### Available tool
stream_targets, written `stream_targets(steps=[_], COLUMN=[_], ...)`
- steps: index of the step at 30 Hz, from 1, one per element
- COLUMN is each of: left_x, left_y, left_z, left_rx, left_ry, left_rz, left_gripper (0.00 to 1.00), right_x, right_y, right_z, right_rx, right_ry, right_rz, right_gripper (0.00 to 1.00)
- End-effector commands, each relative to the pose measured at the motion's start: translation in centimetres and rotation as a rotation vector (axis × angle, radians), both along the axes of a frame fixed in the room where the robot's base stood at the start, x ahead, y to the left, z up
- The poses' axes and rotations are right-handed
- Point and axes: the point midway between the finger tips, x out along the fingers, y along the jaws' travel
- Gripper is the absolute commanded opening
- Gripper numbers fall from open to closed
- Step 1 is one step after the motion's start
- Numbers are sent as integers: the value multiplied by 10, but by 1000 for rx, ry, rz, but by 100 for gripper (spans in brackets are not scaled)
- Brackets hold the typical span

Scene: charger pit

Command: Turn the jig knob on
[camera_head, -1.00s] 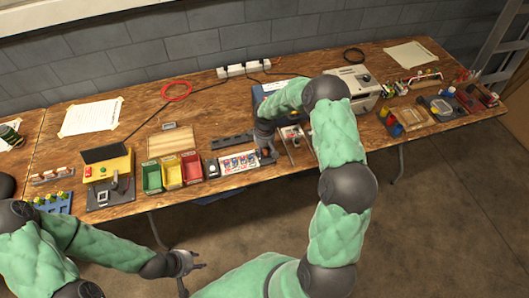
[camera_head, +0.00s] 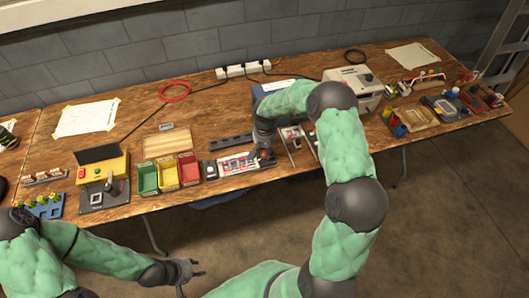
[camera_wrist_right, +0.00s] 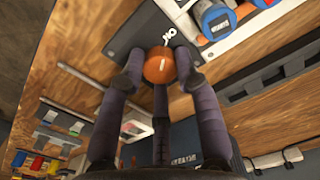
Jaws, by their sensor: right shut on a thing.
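The jig knob (camera_wrist_right: 159,67) is an orange round knob with a short pale mark, seen in the right wrist view. It sits on a dark plate (camera_wrist_right: 130,35) with white "ON" lettering beside it. My right gripper (camera_wrist_right: 160,75) has its fingers closed around the knob. In the head view my right gripper (camera_head: 263,146) is at the right end of the jig (camera_head: 238,163), and the arm partly hides the knob there. My left gripper (camera_head: 192,270) is open and empty, below the table's front edge and away from the jig.
Green, yellow and red bins (camera_head: 168,175) stand left of the jig. A yellow box with a press-like device (camera_head: 103,172) is further left. A grey machine (camera_head: 356,82) stands behind my right arm. A dark slotted bar (camera_head: 231,141) lies behind the jig.

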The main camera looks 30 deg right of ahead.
Motion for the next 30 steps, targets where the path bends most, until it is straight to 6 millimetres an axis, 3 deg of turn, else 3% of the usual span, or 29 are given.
stream_targets(steps=[9, 26, 27, 29, 30], left_x=[0, 0, 0, 0, 0], left_y=[0, 0, 0, 0, 0], left_z=[-6, -6, -6, -6, -6], left_rx=[0, 0, 0, 0, 0], left_ry=[0, 0, 0, 0, 0], left_rz=[0, 0, 0, 0, 0], left_gripper=[40, 40, 40, 40, 40], right_x=[-3, -3, -4, -3, -3], right_y=[1, 2, 2, 2, 2], right_z=[-2, -3, -3, -3, -2], right_rx=[1, 2, 2, 1, 2], right_ry=[8, 11, 11, 10, 9], right_rz=[-126, -153, -153, -152, -152], right_gripper=[0, 0, 41, 56, 56])
